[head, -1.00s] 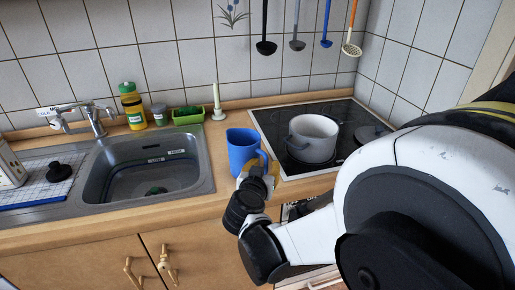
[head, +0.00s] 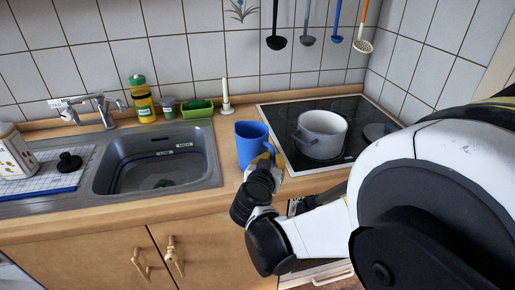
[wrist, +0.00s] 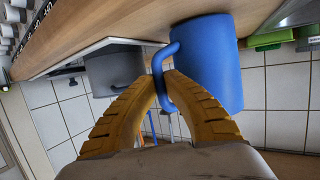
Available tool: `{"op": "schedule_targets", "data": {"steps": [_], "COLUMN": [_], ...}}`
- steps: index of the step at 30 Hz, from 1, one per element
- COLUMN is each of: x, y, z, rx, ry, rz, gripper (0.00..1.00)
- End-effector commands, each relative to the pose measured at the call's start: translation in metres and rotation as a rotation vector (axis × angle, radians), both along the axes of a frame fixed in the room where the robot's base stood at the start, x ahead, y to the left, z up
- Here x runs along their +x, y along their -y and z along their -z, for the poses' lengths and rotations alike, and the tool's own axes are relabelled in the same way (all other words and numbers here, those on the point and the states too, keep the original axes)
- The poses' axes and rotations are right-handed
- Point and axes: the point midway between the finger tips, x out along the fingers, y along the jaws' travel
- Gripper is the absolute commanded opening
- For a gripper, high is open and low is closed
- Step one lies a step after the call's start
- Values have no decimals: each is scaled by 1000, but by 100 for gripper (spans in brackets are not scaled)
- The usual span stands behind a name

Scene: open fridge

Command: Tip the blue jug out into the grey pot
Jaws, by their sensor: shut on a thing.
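The blue jug (head: 252,146) is upright at the counter strip between sink and hob; I cannot tell if its base touches the counter. My gripper (head: 268,163) comes from the front right and is shut on the jug's handle. In the wrist view, which is turned nearly upside down, the yellow fingers of my gripper (wrist: 164,80) close around the handle of the jug (wrist: 208,62). The grey pot (head: 321,136) stands on the hob to the right of the jug. The pot (wrist: 113,70) also shows in the wrist view. Its inside bottom is hidden.
The black hob (head: 290,108) lies right of the jug. The sink (head: 160,165) is on the left. A candle (head: 226,96), a green tray (head: 196,109) and a yellow bottle (head: 143,104) stand along the back wall. Ladles (head: 308,40) hang above the hob.

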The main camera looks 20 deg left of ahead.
Motion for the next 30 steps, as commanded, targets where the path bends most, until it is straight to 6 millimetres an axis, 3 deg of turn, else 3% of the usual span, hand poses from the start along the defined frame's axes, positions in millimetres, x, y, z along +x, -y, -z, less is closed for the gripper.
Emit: {"op": "schedule_targets", "data": {"steps": [30], "x": [0], "y": [0], "z": [-45], "rx": [0], "ry": [1], "rz": [0], "gripper": [0]}}
